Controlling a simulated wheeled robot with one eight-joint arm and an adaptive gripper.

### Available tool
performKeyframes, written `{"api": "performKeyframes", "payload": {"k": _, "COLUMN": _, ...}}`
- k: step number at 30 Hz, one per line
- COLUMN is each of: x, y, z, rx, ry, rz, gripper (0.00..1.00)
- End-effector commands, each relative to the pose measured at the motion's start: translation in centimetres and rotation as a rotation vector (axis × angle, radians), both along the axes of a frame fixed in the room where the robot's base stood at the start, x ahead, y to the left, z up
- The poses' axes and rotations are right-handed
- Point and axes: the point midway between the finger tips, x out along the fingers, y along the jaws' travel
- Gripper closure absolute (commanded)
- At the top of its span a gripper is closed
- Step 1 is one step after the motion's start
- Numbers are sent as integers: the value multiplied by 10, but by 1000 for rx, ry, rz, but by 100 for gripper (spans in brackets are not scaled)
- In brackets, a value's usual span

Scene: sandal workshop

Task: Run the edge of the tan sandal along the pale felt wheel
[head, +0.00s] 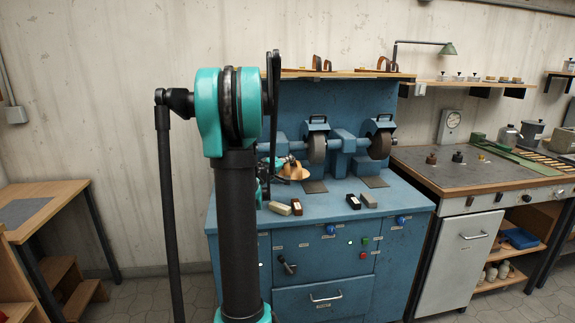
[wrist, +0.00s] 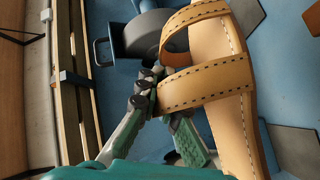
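The tan sandal (head: 293,171) is beside the nearer visible wheel, above the blue bench. In the wrist view the sandal (wrist: 228,85) fills the right half, with stitched straps on the left and the sole running down the right. My gripper (wrist: 150,92) reaches in from below left, its fingers closed at the strap edge; the exact contact is partly hidden. In the head view my arm hides most of my gripper. A grey-brown wheel (head: 317,147) and a second wheel (head: 380,145) sit on the machine. A dark grey wheel (wrist: 148,38) lies beyond the straps. No wheel looks clearly pale.
The blue bench (head: 330,212) carries several small blocks (head: 280,208) along its front and flat plates below the wheels. A shelf (head: 345,74) with sandals hangs above. A grey-topped work cabinet (head: 440,170) stands right. My arm blocks the left of the machine.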

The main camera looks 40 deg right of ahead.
Motion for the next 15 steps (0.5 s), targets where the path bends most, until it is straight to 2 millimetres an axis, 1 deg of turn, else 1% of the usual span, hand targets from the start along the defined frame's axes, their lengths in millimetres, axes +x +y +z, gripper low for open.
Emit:
{"api": "performKeyframes", "payload": {"k": 3, "x": 12, "y": -7, "z": 3, "rx": 0, "ry": 0, "rz": 1, "gripper": 100}}
{"api": "performKeyframes", "payload": {"k": 9, "x": 27, "y": -16, "z": 8, "rx": 0, "ry": 0, "rz": 1, "gripper": 100}}
{"api": "performKeyframes", "payload": {"k": 15, "x": 36, "y": -22, "z": 10, "rx": 0, "ry": 0, "rz": 1, "gripper": 100}}
